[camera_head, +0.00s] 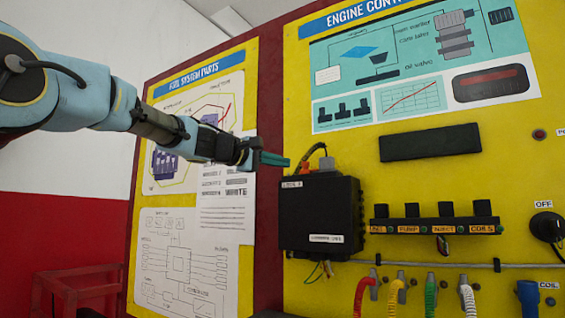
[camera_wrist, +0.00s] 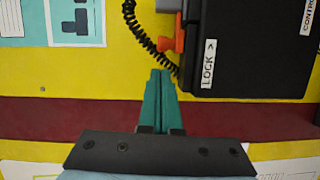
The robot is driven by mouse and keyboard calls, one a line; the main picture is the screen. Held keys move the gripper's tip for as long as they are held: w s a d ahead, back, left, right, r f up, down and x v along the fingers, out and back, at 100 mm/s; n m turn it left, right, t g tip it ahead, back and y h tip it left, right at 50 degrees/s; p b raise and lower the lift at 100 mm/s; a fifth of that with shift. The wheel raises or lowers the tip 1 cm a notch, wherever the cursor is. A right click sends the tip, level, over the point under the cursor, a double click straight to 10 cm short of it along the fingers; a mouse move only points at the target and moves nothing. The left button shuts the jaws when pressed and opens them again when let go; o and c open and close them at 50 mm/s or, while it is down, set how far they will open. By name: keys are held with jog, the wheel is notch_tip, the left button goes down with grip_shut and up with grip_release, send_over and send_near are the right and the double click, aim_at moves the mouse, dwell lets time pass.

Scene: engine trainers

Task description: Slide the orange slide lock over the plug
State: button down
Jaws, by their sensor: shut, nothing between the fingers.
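The orange slide lock (camera_head: 304,168) sits on top of the black box (camera_head: 318,212), near its left end. In the wrist view the orange slide lock (camera_wrist: 179,38) is beside the "LOCK >" label, against a grey plug (camera_wrist: 168,5). The grey plug (camera_head: 327,163) also shows in the head view, just right of the lock, with a black cable. My gripper (camera_head: 288,161) is shut and empty. Its green fingertips (camera_wrist: 160,72) point toward the lock and appear a little short of it. I cannot tell whether they touch it.
A black coiled cable (camera_wrist: 146,35) runs close to the left of the lock. The yellow engine board (camera_head: 440,180) carries a row of switches (camera_head: 435,215) and coloured hoses (camera_head: 415,295). The black box's top edge lies close to my fingertips.

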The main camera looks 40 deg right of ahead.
jog(key=w+a+b, duration=0.1)
jog(key=a+b, duration=0.2)
jog(key=a, duration=0.7)
jog(key=shift+w+a+r+b, duration=0.2)
jog(key=shift+a+b, duration=0.1)
jog(key=w+a+f+n+t+y, duration=0.1)
jog(key=w+a+f+y, duration=0.3)
jog(key=a+f, duration=0.6)
jog(key=w+a+f+t+y, duration=0.25)
jog(key=a+f, duration=0.25)
jog(key=f, duration=1)
jog(key=w+a+f+n+t+y, duration=0.1)
jog(key=w+a+f+y, duration=0.35)
jog(key=a+f, duration=0.55)
jog(key=s+a+f+m+g+y, duration=0.1)
jog(key=s+a+f+y, duration=0.1)
jog(key=s+a+f, duration=0.4)
jog(key=s+a+f+y, duration=0.2)
jog(key=a+f, duration=0.5)
jog(key=a, duration=0.2)
jog(key=s+a+f+m+g+y, duration=0.1)
jog(key=s+a+f+y, duration=0.1)
jog(key=s+a+f, duration=0.4)
notch_tip(320, 180, up, 16)
jog(key=w+a+p, duration=0.1)
jog(key=a+p, duration=0.1)
jog(key=p, duration=1.5)
jog(key=shift+w+a+r, duration=0.15)
jog(key=shift+w, duration=0.1)
